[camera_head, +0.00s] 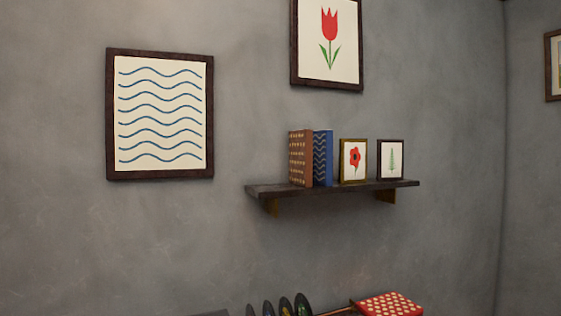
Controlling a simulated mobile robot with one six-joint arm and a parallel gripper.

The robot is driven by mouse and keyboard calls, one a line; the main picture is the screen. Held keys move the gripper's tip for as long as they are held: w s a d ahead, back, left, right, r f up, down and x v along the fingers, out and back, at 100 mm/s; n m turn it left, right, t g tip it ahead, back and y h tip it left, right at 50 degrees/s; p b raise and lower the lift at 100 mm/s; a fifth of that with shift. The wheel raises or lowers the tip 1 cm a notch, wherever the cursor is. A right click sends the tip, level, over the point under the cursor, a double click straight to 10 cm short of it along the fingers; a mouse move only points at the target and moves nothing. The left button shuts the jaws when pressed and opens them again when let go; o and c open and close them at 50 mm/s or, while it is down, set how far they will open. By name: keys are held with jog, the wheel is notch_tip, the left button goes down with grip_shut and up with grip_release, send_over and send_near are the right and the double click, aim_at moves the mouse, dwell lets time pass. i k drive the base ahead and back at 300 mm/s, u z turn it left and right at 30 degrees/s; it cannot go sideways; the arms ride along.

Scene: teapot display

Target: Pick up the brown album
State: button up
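A brown album (300,159) with rows of light spots stands upright on a dark wall shelf (262,190), at the left of the row there. A blue album (323,158) with a zigzag pattern stands upright right beside it, on its right. The brown album's left side faces free air above the shelf's left end. My gripper is not in view.
Small framed pictures of a red flower (354,160) and a green plant (391,159) stand on the shelf to the right. A wave picture (160,115) and a tulip picture (327,42) hang on the grey wall. Below are a red dotted box (388,304) and several dark rounded things (285,306).

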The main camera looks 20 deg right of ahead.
aim_at(300, 141)
jog(key=z, duration=0.95)
jog(key=k, duration=1.3)
jog(key=z, duration=0.8)
jog(key=i, duration=1.45)
jog(key=u, duration=0.7)
jog(key=i, duration=1.15)
jog(key=u, duration=0.9)
jog(key=i, duration=0.3)
jog(key=u, duration=0.15)
jog(key=k, duration=0.75)
jog(key=u, duration=0.2)
